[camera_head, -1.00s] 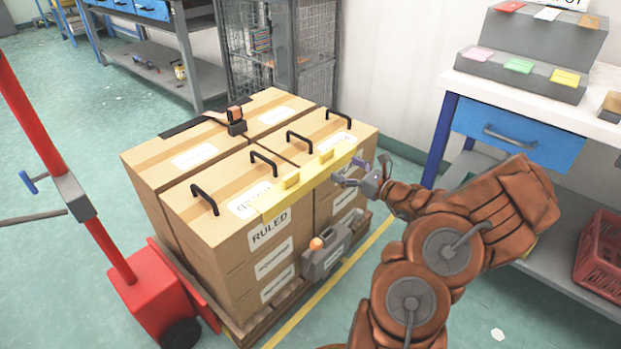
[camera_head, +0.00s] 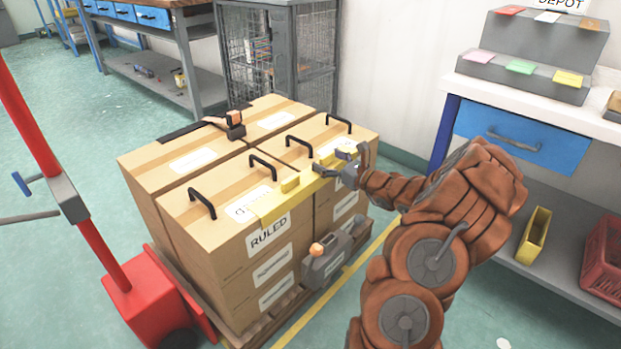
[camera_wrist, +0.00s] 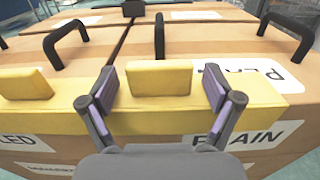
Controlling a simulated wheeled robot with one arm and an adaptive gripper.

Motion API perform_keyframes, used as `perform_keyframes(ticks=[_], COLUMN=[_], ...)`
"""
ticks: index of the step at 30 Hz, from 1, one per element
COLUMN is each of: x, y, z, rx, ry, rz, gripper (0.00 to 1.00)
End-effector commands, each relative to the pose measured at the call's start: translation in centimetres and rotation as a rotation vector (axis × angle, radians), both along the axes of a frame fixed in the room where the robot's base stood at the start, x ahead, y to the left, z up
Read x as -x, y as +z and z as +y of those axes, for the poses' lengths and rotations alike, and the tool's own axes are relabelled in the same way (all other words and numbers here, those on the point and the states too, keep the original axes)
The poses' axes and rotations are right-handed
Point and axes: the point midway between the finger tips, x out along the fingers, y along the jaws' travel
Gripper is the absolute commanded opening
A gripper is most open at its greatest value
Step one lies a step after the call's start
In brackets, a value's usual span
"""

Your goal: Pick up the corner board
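The corner board is a yellow angled strip (camera_head: 268,209) lying along the top front edge of the stacked cartons, with raised yellow blocks on it. It also shows in the wrist view (camera_wrist: 70,116), running across the picture. My gripper (camera_head: 335,164) is at the board's right part. In the wrist view my gripper (camera_wrist: 159,88) is open, with one purple-padded finger on each side of the middle yellow block (camera_wrist: 159,78). Small gaps show between the pads and the block. The gripper partly hides the board's right end in the head view.
Cartons (camera_head: 190,240) with black handles (camera_head: 263,166) stand on a wooden pallet (camera_head: 262,325). A strap tool (camera_head: 235,125) lies on top. A grey device with an orange knob (camera_head: 326,262) is at the front. A red pallet jack (camera_head: 150,300) stands left, a workbench (camera_head: 461,82) right.

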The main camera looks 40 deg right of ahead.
Motion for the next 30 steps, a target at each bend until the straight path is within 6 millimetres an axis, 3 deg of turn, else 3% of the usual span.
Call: perform_keyframes(ticks=[2,19,30], x=[0.01,0.02,0.01], y=[0.00,-0.01,0.71], z=[0.00,0.01,0.00], rx=[0.000,0.000,0.001], ry=[0.000,0.000,0.000], rz=[0.000,0.000,-0.001], gripper=[0.78,0.19,0.17])
